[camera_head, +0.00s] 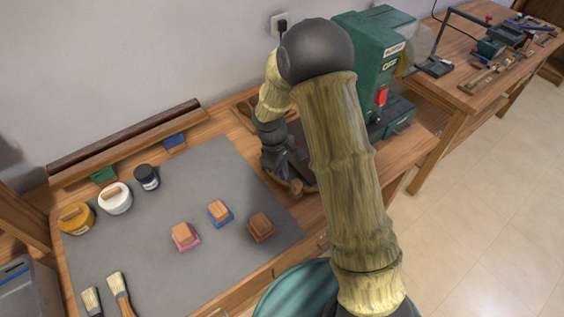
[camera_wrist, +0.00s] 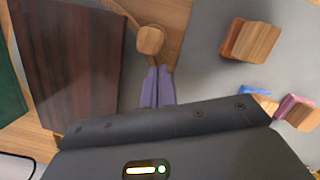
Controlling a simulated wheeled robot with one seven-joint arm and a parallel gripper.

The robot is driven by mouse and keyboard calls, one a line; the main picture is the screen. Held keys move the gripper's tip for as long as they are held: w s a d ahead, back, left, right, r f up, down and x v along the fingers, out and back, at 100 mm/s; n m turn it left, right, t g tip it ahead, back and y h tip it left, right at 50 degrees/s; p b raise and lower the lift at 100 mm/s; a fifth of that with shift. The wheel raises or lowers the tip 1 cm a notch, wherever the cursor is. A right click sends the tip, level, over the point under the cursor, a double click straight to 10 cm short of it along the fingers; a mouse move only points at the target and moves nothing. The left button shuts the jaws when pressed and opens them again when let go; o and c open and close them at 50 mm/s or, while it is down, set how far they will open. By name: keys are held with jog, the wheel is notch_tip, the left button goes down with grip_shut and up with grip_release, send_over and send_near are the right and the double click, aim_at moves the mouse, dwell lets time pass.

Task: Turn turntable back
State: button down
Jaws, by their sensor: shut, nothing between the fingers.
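A dark reddish-brown wooden board (camera_wrist: 68,62), which looks like the turntable's top, lies at the left of the wrist view. A round light-wood knob (camera_wrist: 150,40) on a thin wooden arm is beside its right edge. My gripper's purple fingers (camera_wrist: 159,72) are together and empty, their tips just below the knob in the picture. I cannot tell whether they touch it. In the head view my gripper (camera_head: 288,180) is low over the bench right of the grey mat, and my arm hides much of the turntable.
On the grey mat (camera_head: 140,240) are several stamp-like blocks (camera_head: 261,227), jars (camera_head: 115,198) and brushes (camera_head: 118,292). A green machine (camera_head: 375,50) stands behind my arm. A second bench (camera_head: 455,70) with tools is at the right. The mat's middle is clear.

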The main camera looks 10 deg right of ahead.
jog(key=x, duration=0.4)
jog(key=shift+d, duration=0.1)
dwell(0.4)
